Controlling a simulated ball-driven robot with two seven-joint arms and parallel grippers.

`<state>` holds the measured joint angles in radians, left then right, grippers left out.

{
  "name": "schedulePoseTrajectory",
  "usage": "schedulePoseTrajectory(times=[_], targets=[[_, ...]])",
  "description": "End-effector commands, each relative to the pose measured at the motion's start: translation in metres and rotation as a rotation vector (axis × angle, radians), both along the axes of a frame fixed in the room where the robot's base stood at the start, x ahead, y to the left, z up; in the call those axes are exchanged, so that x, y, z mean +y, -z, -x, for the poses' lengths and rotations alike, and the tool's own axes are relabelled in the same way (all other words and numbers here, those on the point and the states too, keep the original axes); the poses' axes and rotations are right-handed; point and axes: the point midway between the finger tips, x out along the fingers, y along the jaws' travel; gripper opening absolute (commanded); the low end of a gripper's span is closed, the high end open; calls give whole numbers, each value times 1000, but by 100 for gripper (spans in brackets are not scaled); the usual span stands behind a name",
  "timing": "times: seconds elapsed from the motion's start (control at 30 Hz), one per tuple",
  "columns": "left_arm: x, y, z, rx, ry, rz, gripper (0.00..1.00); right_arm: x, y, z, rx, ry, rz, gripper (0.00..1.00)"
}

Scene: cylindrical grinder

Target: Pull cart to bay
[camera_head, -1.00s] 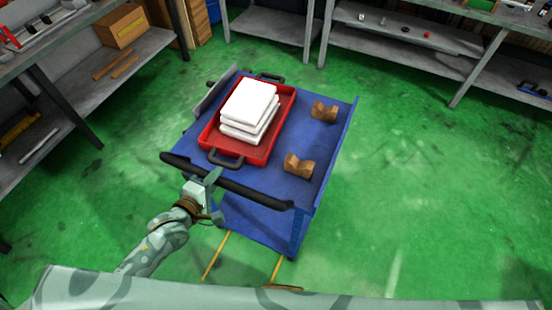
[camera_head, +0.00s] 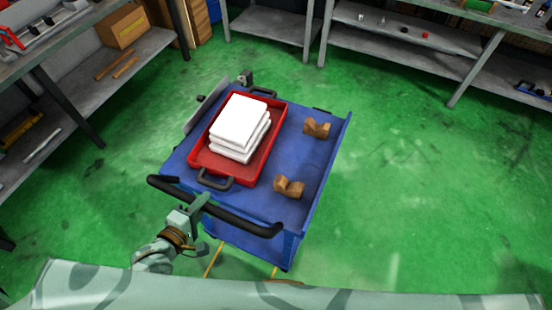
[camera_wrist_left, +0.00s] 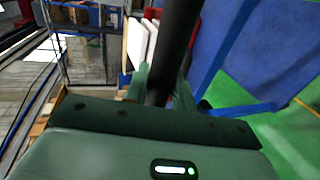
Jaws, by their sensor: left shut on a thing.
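The blue cart (camera_head: 255,200) stands on the green floor in the middle of the head view, with its black push handle (camera_head: 245,221) on the near side. My left gripper (camera_head: 199,204) is shut on the handle, left of its middle. In the left wrist view the black handle bar (camera_wrist_left: 172,50) runs between the two fingers (camera_wrist_left: 160,88). On the cart sits a red tray (camera_head: 262,165) holding a stack of white blocks (camera_head: 240,120). Two brown notched blocks (camera_head: 317,128) lie on the cart deck right of the tray. My right gripper is not in view.
Grey shelving (camera_head: 400,35) lines the back. A grey workbench (camera_head: 110,75) with a cardboard box (camera_head: 121,27) stands at the left. Yellow floor lines (camera_head: 214,262) show under the cart's near end. Green floor is clear to the right.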

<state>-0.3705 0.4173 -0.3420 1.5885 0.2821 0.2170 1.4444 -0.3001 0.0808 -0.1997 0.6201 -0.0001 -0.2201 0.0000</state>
Motion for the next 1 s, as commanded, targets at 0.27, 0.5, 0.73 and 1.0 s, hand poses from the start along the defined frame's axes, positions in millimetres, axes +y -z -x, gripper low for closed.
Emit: schedulePoseTrajectory(times=[0.27, 0.5, 0.73, 1.0], targets=[[8, 3, 25, 12, 2, -6, 0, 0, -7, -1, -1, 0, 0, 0], [15, 3, 43, 12, 1, -5, 0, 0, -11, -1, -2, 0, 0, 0], [21, 3, 60, 11, 3, -7, 0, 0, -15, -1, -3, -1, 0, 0], [28, 3, 81, 13, 2, -6, 0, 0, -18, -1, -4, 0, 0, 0]])
